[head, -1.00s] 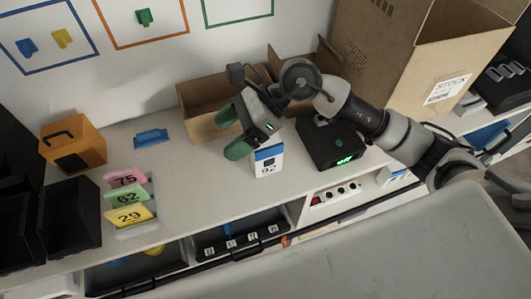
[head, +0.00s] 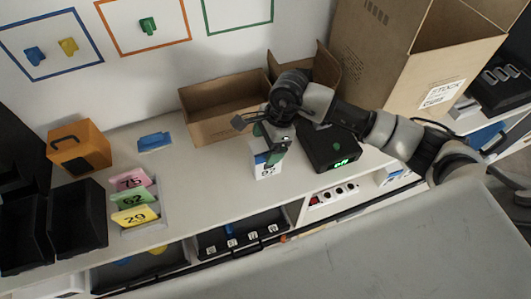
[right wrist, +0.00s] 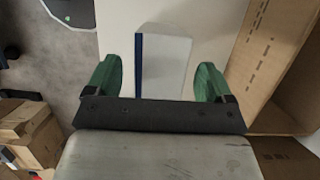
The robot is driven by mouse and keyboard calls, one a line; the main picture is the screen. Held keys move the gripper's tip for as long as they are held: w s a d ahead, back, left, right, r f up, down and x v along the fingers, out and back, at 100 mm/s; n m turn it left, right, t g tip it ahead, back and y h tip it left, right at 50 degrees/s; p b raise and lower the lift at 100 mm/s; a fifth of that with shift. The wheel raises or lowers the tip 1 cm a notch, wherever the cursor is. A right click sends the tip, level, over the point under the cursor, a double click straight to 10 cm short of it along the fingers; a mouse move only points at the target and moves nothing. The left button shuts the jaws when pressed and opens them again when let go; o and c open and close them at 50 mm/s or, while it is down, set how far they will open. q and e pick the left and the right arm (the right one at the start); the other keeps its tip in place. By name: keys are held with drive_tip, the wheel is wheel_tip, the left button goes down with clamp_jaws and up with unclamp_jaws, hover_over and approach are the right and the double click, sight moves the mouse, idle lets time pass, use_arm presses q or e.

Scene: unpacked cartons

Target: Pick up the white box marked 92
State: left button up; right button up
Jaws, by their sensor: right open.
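The white box (head: 266,172) with a blue band stands upright on the white bench; its number is partly covered by my gripper. My right gripper (head: 272,148) is right over the box in the head view, fingers pointing down. In the right wrist view the open green fingers (right wrist: 160,78) lie on either side of the white box (right wrist: 168,62), with a gap to each side. I cannot tell how far down the fingers reach along it. My left gripper is not in view.
A black device with a green display (head: 333,150) stands close right of the box. An open cardboard carton (head: 222,110) is behind. Cards marked 75, 62 and 29 (head: 134,215) stand to the left. The bench between cards and box is clear.

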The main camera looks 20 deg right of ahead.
drive_tip(key=shift+p+x, duration=0.35)
drive_tip(key=shift+x, duration=1.15)
drive_tip(key=shift+c, duration=0.5)
drive_tip(key=c, duration=0.9)
drive_tip(key=shift+r, duration=0.1)
drive_tip(key=shift+c, duration=0.6)
drive_tip(key=shift+r, duration=0.1)
